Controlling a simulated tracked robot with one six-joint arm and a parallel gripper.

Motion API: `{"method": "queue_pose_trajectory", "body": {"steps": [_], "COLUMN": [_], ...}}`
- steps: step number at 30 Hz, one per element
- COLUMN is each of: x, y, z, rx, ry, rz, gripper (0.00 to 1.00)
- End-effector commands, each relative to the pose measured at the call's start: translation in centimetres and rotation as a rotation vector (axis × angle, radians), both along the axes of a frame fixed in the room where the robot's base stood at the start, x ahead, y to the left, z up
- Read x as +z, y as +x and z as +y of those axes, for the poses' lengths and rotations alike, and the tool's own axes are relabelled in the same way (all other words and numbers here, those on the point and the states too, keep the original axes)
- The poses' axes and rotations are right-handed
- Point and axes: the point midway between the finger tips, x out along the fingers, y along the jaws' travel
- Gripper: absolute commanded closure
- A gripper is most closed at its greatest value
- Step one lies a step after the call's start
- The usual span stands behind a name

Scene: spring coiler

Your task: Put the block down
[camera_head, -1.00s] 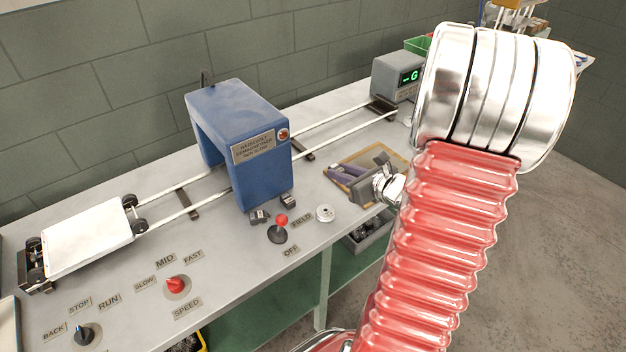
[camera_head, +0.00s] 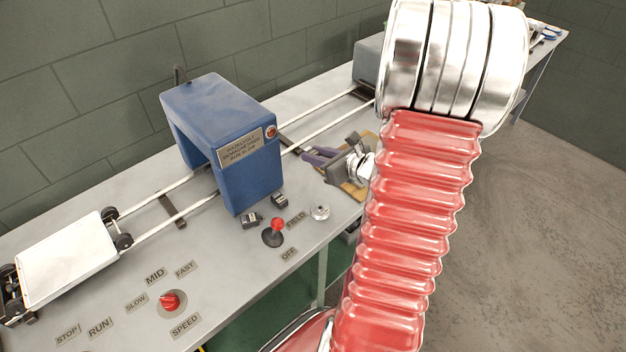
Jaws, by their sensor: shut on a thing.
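My gripper (camera_head: 343,167) shows in the head view just left of my red-sleeved arm, over the near right part of the grey bench (camera_head: 110,195). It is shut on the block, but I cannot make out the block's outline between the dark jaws. Below and behind it is a wooden tray (camera_head: 354,194) with purple-handled tools (camera_head: 318,157); the gripper hides part of it. I cannot tell whether gripper or block touches the tray.
A blue tunnel-shaped machine (camera_head: 222,130) straddles two white rails, with a white cart (camera_head: 66,262) at left. A red-knobbed field lever (camera_head: 276,228), two small dark pieces and a round metal disc (camera_head: 320,212) stand near the bench's front edge. My arm hides the right side.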

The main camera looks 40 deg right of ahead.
Motion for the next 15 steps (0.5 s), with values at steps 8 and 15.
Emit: {"method": "queue_pose_trajectory", "body": {"steps": [8,15], "x": [-3.4,-5.2], "y": [0.1,0.1], "z": [0.1,0.1], "rx": [0.002,0.002], "ry": [0.004,0.000], "rz": [0.001,-0.001], "gripper": [1.00,1.00]}}
